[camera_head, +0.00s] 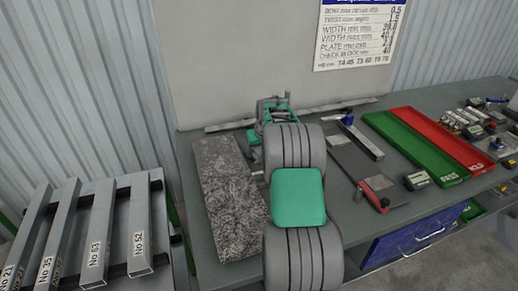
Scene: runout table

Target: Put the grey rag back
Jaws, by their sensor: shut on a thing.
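My gripper (274,112) is at the far end of my arm, over the back left part of the grey table (226,271), beside a speckled grey slab (228,195). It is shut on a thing. The jaws and most of what they hold are hidden behind my wrist and arm. A small patch of plain grey shows low at the left of the wrist and fits the grey rag, but its outline is not clear. I cannot tell whether it touches the table.
A dark plate with a red-handled tool (373,196) lies right of my arm, with a blue-ended bar (361,138) behind. Farther right are a green tray (415,146), a red tray (442,139) and several small parts. A rack of numbered bars (98,248) stands left. A wall is behind.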

